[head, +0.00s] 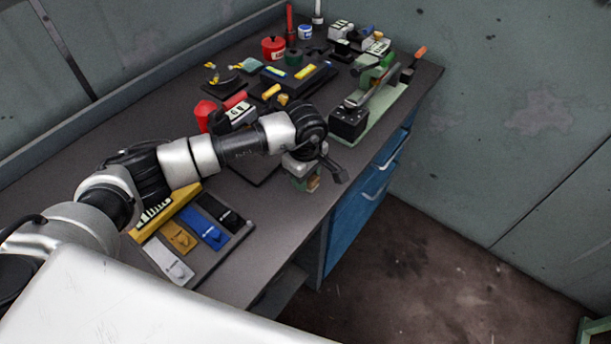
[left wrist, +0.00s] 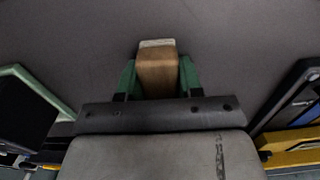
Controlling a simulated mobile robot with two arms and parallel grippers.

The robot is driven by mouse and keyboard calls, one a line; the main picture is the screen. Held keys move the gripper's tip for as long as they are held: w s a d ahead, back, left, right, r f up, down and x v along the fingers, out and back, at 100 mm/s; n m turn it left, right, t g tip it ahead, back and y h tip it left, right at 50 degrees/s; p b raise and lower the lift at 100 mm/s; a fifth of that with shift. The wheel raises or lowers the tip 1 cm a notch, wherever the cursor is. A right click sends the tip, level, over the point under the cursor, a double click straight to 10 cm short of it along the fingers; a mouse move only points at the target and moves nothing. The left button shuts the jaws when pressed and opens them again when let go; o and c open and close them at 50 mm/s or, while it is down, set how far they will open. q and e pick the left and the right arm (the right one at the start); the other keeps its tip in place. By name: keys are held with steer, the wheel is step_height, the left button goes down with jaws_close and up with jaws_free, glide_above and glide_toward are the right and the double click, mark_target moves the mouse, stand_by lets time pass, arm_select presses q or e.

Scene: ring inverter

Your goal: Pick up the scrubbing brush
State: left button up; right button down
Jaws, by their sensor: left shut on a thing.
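The scrubbing brush shows in the left wrist view as a brown wooden block (left wrist: 157,72) with a pale strip along its far edge. The green fingers of my left gripper (left wrist: 157,78) are shut on its two sides. In the head view my left gripper (head: 303,180) is near the front edge of the workbench (head: 270,215), and a small brownish part of the brush (head: 313,184) shows at the fingers. The gripper hides most of it, and I cannot tell how far it is above the bench top. My right gripper is not in view.
A tray with coloured pieces (head: 212,234) lies on the bench at the near left. A green-based device (head: 388,105) stands at the right end. Red cans (head: 273,48) and several small items crowd the back. Blue drawers (head: 352,215) are under the front edge.

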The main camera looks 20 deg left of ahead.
arm_select(q)
steer(key=shift+r, duration=0.15)
step_height(320, 180, up, 4)
steer(key=shift+w+d+b, duration=0.1)
steer(key=shift+d+b, duration=0.05)
steer(key=shift+b, duration=0.7)
steer(key=w+d+r+b, duration=0.1)
steer(key=w+d+r, duration=0.1)
steer(key=d, duration=0.3)
steer(key=w+d+r+b, duration=0.2)
steer(key=w+d+r, duration=0.1)
steer(key=d+r, duration=0.1)
steer(key=shift+d+r, duration=0.4)
steer(key=shift+d, duration=0.25)
steer(key=o, duration=0.4)
steer(key=shift+c, duration=1.2)
steer(key=shift+s+f, duration=0.1)
steer(key=shift+c, duration=0.2)
